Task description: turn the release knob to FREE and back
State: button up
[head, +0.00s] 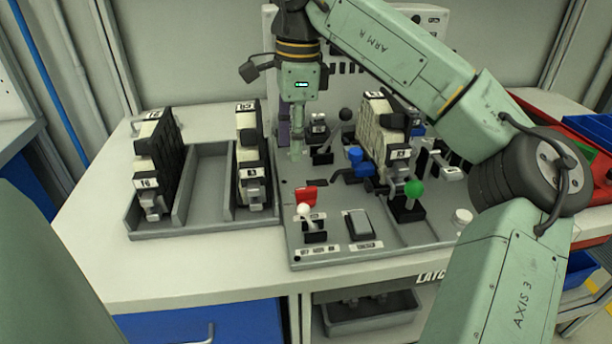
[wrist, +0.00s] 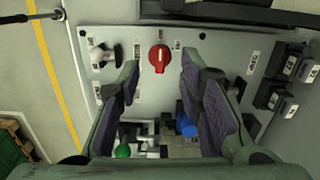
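The red release knob (head: 306,195) stands on the grey control panel (head: 330,252), just behind a white-ball lever. In the wrist view the knob (wrist: 159,58) is round and red with a pale pointer line running up and down the picture. Small labels sit around it, too small to read. My gripper (head: 297,153) points down above the panel, behind the knob in the head view. In the wrist view its dark finger pads (wrist: 160,84) are spread wide and nothing is between them. The knob shows beyond the tips, apart from both fingers.
The white-ball lever (head: 304,211) and a grey rocker (head: 357,224) are close to the knob. A blue knob (head: 355,155), a green-ball lever (head: 413,188) and a tall module (head: 385,130) stand to the right. Two modules (head: 155,160) (head: 249,155) stand in the left rack.

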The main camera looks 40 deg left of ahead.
aim_at(307, 189)
jog(key=shift+t+h, duration=0.3)
jog(key=f, duration=0.3)
jog(key=w+d+f, duration=0.1)
jog(key=f, duration=0.3)
jog(key=f+p, duration=0.1)
jog(key=f, duration=0.2)
jog(key=shift+w+d+f, duration=0.15)
jog(key=shift+w, duration=0.25)
jog(key=shift+c, duration=0.5)
grip_shut()
